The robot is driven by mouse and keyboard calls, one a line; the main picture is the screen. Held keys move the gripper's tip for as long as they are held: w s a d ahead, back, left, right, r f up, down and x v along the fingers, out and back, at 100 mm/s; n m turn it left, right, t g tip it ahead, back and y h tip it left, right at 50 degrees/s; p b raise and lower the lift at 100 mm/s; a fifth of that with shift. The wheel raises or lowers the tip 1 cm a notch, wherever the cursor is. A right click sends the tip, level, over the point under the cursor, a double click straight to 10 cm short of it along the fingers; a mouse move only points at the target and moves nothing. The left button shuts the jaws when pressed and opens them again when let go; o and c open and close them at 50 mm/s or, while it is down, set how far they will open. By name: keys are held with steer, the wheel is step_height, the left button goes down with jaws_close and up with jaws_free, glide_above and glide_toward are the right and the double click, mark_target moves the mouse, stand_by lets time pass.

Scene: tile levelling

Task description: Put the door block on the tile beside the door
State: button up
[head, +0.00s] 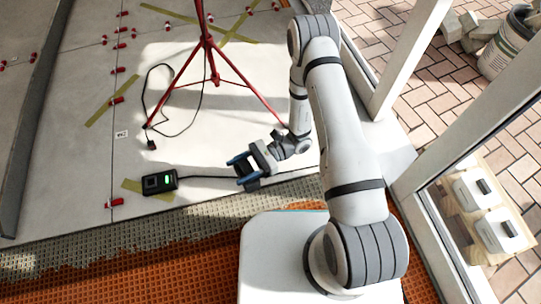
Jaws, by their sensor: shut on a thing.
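My gripper (241,169), with blue fingertips, is low over the pale tile (225,105), left of my arm's wrist. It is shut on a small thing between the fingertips. I take this to be the door block, but its shape and colour are too small to make out. I cannot tell whether it touches the tile. The door's white frame (403,60) stands on the right, behind my arm. My arm hides part of the floor beside it.
A red tripod (209,45) stands on the tiles with a black cable by it. Red clips line the joints. Orange matting (130,270) lies in front.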

steer(key=w+f+m+t, duration=0.5)
steer(key=w+m+t, duration=0.1)
steer(key=w+t, duration=0.3)
steer(key=w+f+m+t, duration=0.4)
steer(key=w+m+t, duration=0.2)
steer(key=w+t, duration=0.25)
steer(key=w+d+f+m+t+h, duration=0.4)
steer(key=w+d+t, duration=0.2)
steer(key=d, duration=0.1)
steer(key=shift+g, duration=0.25)
step_height(320, 180, down, 10)
steer(key=b, duration=0.4)
steer(key=shift+w+a+b, duration=0.15)
steer(key=shift+b, duration=0.2)
steer(key=shift+f, duration=0.15)
steer(key=o, duration=1.5)
